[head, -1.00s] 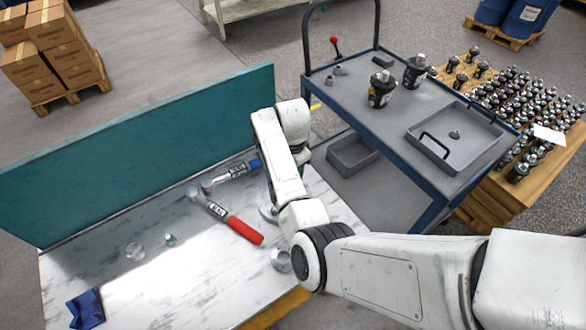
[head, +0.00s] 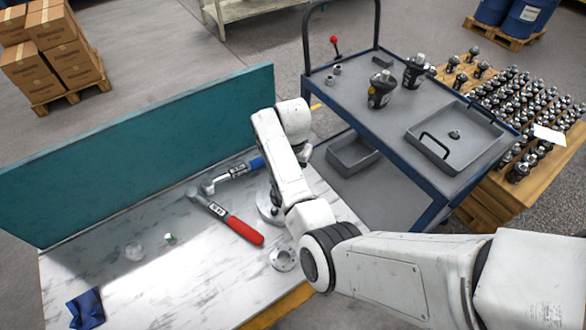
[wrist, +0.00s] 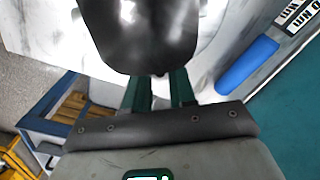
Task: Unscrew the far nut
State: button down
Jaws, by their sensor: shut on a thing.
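In the wrist view my gripper (wrist: 158,90) has its two green fingers closed on a large, smooth dark part (wrist: 145,35). This part fills the top middle of the view and hides the fingertips. I cannot tell from its visible side whether it is a motor body. In the head view my arm hides most of the gripper and the held part. A round metal base (head: 268,209) shows partly behind my arm on the marble bench. A metal ring flange (head: 283,258) lies on the bench near my arm. I cannot make out the far nut with certainty.
A red-handled wrench (head: 240,228) and a blue-handled tool (head: 235,172) lie on the bench by the teal panel (head: 150,160). A blue cloth (head: 86,309) lies front left. The grey cart (head: 390,110) holds two black motors (head: 381,88) and a tray (head: 470,160).

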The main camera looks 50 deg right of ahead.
dwell(0.3)
jog(key=n, duration=0.4)
jog(key=shift+r+n, duration=0.1)
jog(key=shift+n, duration=0.2)
jog(key=c, duration=1.2)
grip_release()
jog(key=m, duration=1)
